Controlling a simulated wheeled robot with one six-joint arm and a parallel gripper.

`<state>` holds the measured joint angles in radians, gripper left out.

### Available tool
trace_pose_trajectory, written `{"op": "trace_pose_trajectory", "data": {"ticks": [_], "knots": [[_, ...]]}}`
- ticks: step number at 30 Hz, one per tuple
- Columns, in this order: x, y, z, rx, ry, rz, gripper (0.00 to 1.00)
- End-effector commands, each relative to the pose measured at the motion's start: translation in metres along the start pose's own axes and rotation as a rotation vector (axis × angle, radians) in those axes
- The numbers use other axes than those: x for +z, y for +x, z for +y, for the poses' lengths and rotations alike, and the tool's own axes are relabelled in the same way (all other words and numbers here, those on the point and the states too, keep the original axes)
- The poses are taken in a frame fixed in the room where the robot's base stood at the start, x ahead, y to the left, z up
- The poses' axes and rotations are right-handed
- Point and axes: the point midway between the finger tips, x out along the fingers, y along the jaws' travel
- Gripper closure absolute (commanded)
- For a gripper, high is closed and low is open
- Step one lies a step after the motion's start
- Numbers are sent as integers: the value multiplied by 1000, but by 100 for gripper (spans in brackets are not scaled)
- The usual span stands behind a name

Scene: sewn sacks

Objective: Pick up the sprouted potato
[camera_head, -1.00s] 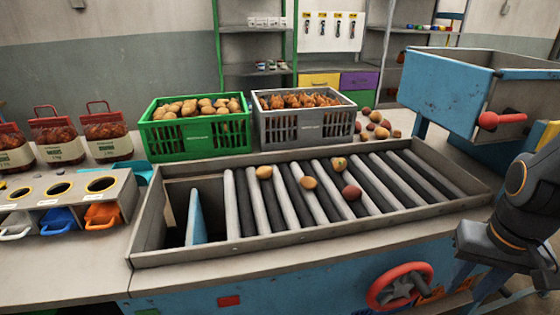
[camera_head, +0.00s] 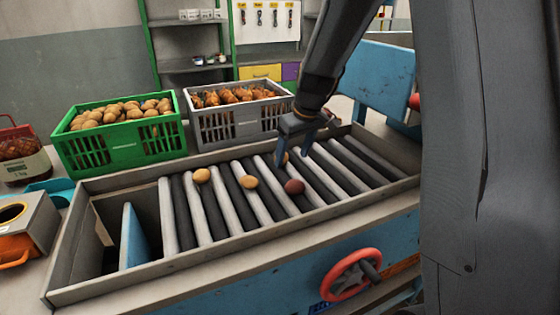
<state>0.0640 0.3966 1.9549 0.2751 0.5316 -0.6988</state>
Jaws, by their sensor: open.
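Several potatoes lie on the roller table (camera_head: 75,272). A yellow one (camera_head: 201,175) is at left, an orange-yellow one (camera_head: 249,182) in the middle, and a reddish-brown one (camera_head: 294,187) to the right. Another potato (camera_head: 284,158) lies farther back, mostly hidden by my gripper (camera_head: 291,157). In the earlier view this back potato has a greenish mark, but I cannot make out sprouts for certain on any of them. My gripper is open and points down over the back potato, with its fingers around or just in front of it; I cannot tell which.
An open chute with a blue flap (camera_head: 133,238) is at the left end. A red handwheel (camera_head: 351,275) sits on the front. My arm blocks the right side.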

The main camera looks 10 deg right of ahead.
Motion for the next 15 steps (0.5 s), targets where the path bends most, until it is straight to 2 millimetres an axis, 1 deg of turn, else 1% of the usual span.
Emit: {"op": "trace_pose_trajectory", "data": {"ticks": [1,3,6,9,15], "knots": [[-22,8,14,-3,-38,22,32],[-44,13,26,-6,-91,49,32],[-65,18,39,-6,-140,77,32],[-73,22,45,-6,-163,88,32],[-75,40,45,-6,-166,89,32]]}}
